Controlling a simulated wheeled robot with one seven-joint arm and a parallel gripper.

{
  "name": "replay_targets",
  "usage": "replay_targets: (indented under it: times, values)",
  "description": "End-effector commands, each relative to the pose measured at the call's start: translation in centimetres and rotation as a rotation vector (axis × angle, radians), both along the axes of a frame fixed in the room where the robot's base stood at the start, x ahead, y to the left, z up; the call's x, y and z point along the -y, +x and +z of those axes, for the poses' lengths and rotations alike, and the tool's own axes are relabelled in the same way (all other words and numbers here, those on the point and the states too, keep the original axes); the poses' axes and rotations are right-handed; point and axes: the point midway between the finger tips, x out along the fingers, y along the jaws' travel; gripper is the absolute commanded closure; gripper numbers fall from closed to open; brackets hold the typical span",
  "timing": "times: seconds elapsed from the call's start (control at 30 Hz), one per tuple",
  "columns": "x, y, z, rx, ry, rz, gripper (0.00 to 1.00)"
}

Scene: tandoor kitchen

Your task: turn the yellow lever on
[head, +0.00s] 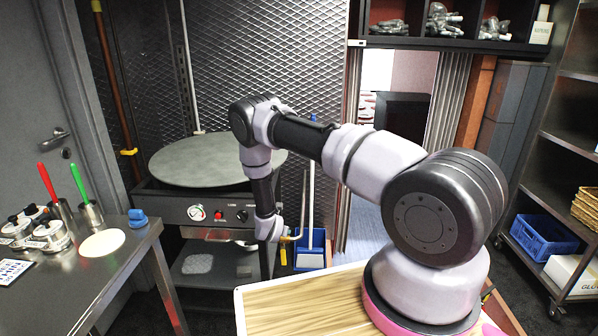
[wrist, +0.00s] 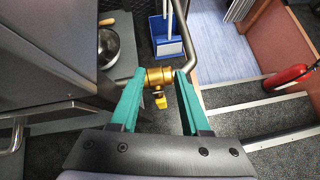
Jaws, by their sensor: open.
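A brass valve (wrist: 158,76) sits on a grey metal pipe in the wrist view, with a short yellow lever (wrist: 160,101) on its near side. My gripper (wrist: 160,74) is open, its two teal fingers on either side of the valve and lever. I cannot tell whether either finger touches them. In the head view my arm reaches down beside the griddle stand, and a small yellowish part of the valve (head: 291,238) shows by its end. The fingers are not clear there. Another yellow fitting (head: 129,152) is on the copper-coloured pipe at the left.
A round griddle (head: 215,158) on a dark stand with knobs is left of my arm. A steel table (head: 130,255) with pots stands at the left. A blue dustpan (wrist: 166,38) stands beyond the valve. A red fire extinguisher (wrist: 290,76) is by the steps at the right.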

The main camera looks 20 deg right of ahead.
Motion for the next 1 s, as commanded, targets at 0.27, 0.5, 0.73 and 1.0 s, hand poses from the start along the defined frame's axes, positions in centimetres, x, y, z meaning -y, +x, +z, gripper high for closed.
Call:
replay_targets:
  times: [0.27,0.5,0.73,1.0]
  values:
    - [1.3,1.7,5.3,0.064,0.049,-0.136,0.54]
    - [2.7,2.7,9.9,0.119,0.095,-0.256,0.54]
    - [4.1,3.3,14.3,0.170,0.143,-0.373,0.54]
    - [5.7,3.3,19.4,0.228,0.205,-0.512,0.54]
